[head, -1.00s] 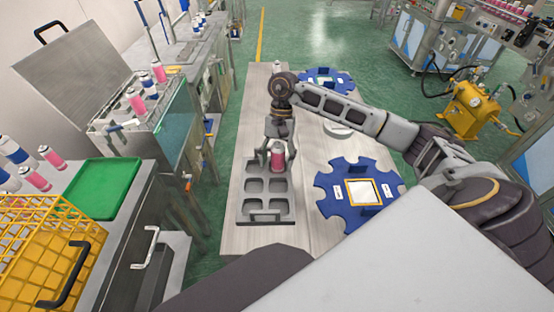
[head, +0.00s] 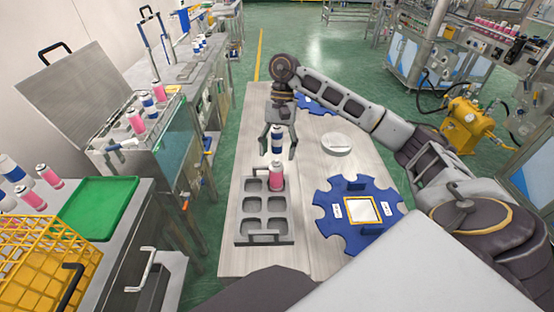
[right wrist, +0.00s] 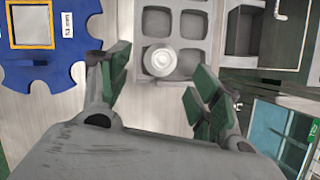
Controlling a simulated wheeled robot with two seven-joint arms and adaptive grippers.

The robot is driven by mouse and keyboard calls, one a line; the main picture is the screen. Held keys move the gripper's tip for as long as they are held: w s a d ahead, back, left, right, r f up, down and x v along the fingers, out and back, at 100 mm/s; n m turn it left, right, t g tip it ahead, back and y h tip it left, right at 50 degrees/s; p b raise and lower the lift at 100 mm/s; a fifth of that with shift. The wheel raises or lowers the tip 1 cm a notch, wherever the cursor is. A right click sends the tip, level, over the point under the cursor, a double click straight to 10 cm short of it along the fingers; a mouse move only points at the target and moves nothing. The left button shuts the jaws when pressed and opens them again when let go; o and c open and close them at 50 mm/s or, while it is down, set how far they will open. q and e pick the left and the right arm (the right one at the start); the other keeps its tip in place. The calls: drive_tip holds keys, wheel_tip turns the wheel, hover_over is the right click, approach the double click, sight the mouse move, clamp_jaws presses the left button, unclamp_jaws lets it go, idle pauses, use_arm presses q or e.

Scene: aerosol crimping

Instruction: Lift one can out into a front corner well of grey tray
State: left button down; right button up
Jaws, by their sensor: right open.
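The grey tray (head: 264,216) lies on the table with its several wells in two columns; the front wells are empty. A pink can (head: 276,180) stands upright in its far right well. In the right wrist view it shows from above as a round top (right wrist: 162,60). My right gripper (head: 278,152) is open beyond and above the pink can, its fingers apart and empty. In the right wrist view the fingers (right wrist: 160,92) are spread, with nothing between their tips. My left gripper is out of view.
A blue notched disc (head: 335,232) lies right of the tray, also seen in the right wrist view (right wrist: 45,72). A round grey piece (head: 336,144) lies behind it. A yellow crate (head: 50,255) and green tray (head: 98,208) are on the left counter.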

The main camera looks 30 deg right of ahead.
drive_tip(key=shift+v, duration=1.15)
